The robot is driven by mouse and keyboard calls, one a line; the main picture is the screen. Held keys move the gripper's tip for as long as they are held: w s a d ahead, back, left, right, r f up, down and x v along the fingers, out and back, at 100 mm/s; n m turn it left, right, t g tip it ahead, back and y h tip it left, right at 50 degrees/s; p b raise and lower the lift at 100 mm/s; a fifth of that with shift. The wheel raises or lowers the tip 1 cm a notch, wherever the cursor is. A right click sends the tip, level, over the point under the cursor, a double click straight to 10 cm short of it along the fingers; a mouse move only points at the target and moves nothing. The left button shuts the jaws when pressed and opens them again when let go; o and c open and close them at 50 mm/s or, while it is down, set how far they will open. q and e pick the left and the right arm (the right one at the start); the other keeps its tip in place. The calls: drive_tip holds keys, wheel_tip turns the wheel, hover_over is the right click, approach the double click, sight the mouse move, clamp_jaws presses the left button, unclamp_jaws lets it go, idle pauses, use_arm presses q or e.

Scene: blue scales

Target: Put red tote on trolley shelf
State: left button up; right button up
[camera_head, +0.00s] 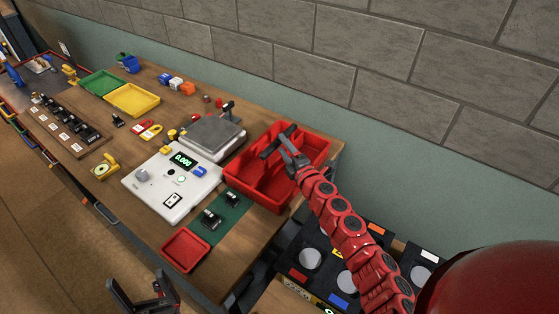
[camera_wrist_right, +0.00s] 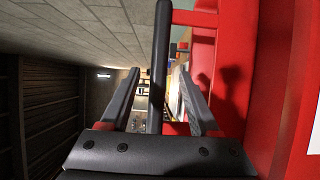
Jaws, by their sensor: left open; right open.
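The red tote (camera_head: 238,179) sits on the wooden bench near its right end, a divided open box with a black bar handle (camera_head: 275,142) above it. My right gripper (camera_head: 290,150) is at the handle. In the right wrist view the black handle bar (camera_wrist_right: 161,60) lies between the two open fingers of my right gripper (camera_wrist_right: 161,95), apart from both as far as I can tell. The tote's red side (camera_wrist_right: 240,60) fills the right of that view. My left gripper (camera_head: 145,292) is open and empty at the bottom left. I cannot clearly make out a trolley shelf.
A white scale (camera_head: 150,190) with a grey plate (camera_head: 212,138) stands left of the tote. A small red tray (camera_head: 185,249) lies at the front edge. Green (camera_head: 100,83) and yellow (camera_head: 132,100) trays lie further back. A black unit with grey discs (camera_head: 310,257) is below right.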

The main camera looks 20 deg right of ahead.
drive_tip(key=shift+w+a, duration=0.1)
drive_tip(key=shift+w, duration=0.45)
drive_tip(key=shift+w+a+r+p, duration=0.1)
drive_tip(key=shift+w+r+p, duration=0.05)
drive_tip(key=shift+w+p, duration=0.35)
drive_tip(key=w, duration=0.4)
drive_tip(key=shift+a+p, duration=0.35)
clamp_jaws()
idle(0.5)
